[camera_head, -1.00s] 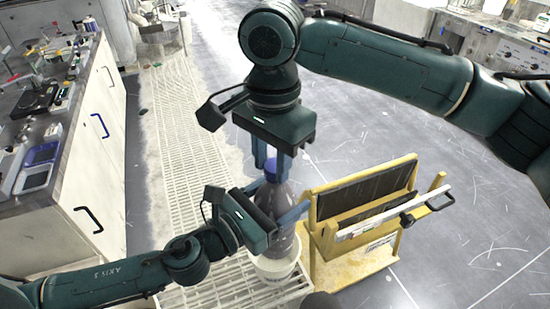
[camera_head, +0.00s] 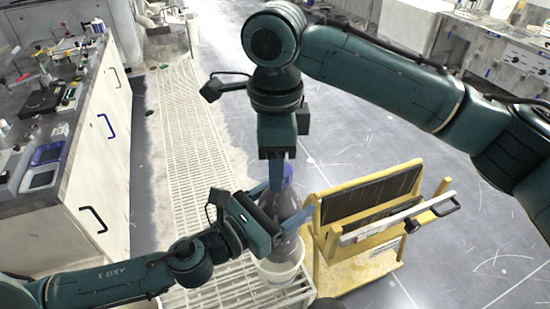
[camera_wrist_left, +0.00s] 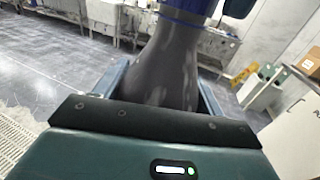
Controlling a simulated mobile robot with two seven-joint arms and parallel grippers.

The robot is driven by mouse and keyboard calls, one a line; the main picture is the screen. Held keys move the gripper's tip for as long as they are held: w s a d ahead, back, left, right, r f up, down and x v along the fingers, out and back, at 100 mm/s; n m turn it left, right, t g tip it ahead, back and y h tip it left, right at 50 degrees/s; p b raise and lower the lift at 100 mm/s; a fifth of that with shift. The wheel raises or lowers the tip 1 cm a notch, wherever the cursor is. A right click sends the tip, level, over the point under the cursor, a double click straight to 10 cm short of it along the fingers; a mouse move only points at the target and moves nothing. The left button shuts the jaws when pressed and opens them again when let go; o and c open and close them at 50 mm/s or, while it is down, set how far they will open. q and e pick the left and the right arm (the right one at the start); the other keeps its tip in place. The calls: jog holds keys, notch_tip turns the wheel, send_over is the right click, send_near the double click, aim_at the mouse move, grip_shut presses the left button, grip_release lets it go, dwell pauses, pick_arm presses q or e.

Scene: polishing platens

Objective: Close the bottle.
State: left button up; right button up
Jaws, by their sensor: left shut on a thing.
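The bottle (camera_head: 287,207) is dark, translucent and roughly upright, with its lower end in a white round holder (camera_head: 280,274). A blue cap (camera_head: 288,170) is at its top. My left gripper (camera_head: 279,205) is shut on the bottle body, one finger on each side. In the left wrist view the bottle (camera_wrist_left: 165,70) rises between the fingers, with a blue band (camera_wrist_left: 188,6) at the upper edge. My right gripper (camera_head: 276,173) points down at the cap from above. Its fingers line up in the head view, so their gap is hidden and I cannot tell whether they grip the cap.
A yellow stand (camera_head: 360,235) with a dark panel and a white bar is close to the right of the bottle. White grating (camera_head: 215,283) lies under and left of the holder. A cluttered counter (camera_head: 90,125) runs along the left. Open floor lies beyond the stand.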

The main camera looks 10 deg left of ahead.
jog(key=shift+o, duration=0.2)
jog(key=shift+r, duration=2.25)
